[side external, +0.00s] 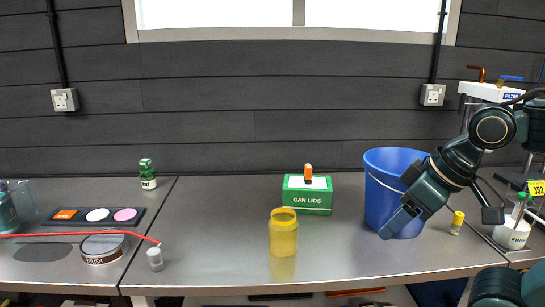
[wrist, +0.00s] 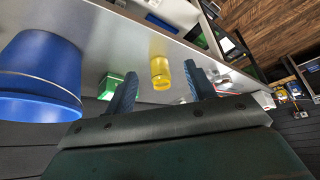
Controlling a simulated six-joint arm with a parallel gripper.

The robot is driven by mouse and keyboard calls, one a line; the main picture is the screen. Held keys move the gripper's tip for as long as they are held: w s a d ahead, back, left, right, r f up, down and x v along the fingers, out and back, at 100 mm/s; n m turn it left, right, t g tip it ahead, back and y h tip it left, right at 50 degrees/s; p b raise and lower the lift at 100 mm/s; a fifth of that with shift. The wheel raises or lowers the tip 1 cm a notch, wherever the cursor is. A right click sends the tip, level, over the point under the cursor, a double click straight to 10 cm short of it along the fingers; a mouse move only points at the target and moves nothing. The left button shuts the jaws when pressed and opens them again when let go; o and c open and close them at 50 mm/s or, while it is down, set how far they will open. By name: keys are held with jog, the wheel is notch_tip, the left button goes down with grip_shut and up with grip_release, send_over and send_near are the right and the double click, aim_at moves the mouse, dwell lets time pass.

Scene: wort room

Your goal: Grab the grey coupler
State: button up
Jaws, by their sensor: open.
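The grey coupler (side external: 155,258) is a small light-grey cylinder on the steel bench at the left, near the seam between the two bench tops. The end of a red hose (side external: 95,233) reaches its top; I cannot tell whether they are joined. My gripper (side external: 388,232) is far to its right, in front of the blue bucket, pointing down and left. In the wrist view my gripper (wrist: 160,90) has its two fingers spread, with nothing held. The coupler cannot be made out clearly in the wrist view.
A yellow jar (side external: 283,236) and a green can-lids box (side external: 307,194) stand between gripper and coupler. The blue bucket (side external: 376,180) is behind my gripper. A round tin (side external: 104,250) lies left of the coupler. The bench front between jar and coupler is clear.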

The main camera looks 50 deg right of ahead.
jog(key=w+a+r+n+y, duration=0.1)
jog(key=w+a+r, duration=0.15)
jog(key=w, duration=0.25)
jog(key=w+a+r+n, duration=0.1)
jog(key=w+r, duration=0.2)
jog(key=w, duration=0.2)
jog(key=n+g+y, duration=0.3)
jog(key=n, duration=0.5)
send_over(154, 249)
jog(key=s+d, duration=0.3)
jog(key=d, duration=0.1)
notch_tip(154, 249, down, 12)
jog(key=shift+s, duration=0.1)
jog(key=shift+x, duration=4.2)
jog(key=shift+d+f, duration=0.1)
